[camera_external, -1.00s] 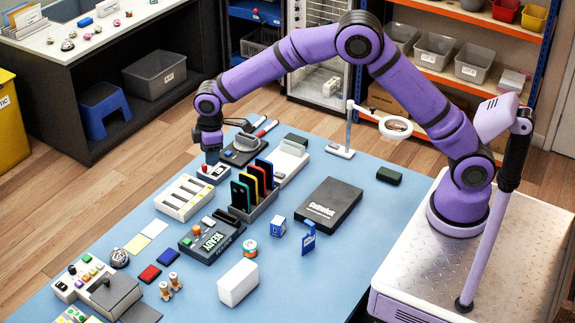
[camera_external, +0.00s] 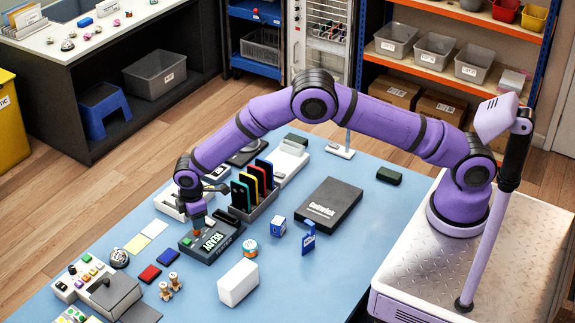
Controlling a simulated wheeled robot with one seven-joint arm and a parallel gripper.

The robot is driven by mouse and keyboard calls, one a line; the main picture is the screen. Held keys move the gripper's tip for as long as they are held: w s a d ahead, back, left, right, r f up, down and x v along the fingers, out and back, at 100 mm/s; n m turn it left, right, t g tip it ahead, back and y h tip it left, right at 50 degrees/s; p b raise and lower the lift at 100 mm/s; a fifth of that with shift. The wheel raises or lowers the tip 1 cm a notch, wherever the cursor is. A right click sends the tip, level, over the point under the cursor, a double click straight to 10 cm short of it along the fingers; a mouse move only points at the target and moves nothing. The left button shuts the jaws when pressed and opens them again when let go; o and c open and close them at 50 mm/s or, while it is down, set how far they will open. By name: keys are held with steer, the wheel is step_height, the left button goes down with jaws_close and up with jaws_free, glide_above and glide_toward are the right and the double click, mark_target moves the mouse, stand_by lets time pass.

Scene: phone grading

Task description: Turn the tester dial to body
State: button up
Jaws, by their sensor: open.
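The dark tester box (camera_external: 228,250) with a lit READY display lies on the blue table at the middle left. A small orange-red knob (camera_external: 197,231), which looks like its dial, shows at its upper left end; its setting is too small to read. My gripper (camera_external: 197,218) points down right over that end of the tester. Its jaws are open, and part of the tester's top is hidden behind it. I cannot tell whether the fingers touch the knob.
A rack of upright phones (camera_external: 262,205) stands close to the right of my gripper. A pale slotted tray (camera_external: 168,204) lies to its left, partly hidden.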

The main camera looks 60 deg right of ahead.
steer(key=shift+w+f, duration=0.15)
steer(key=shift+f, duration=1.9)
steer(key=c, duration=0.9)
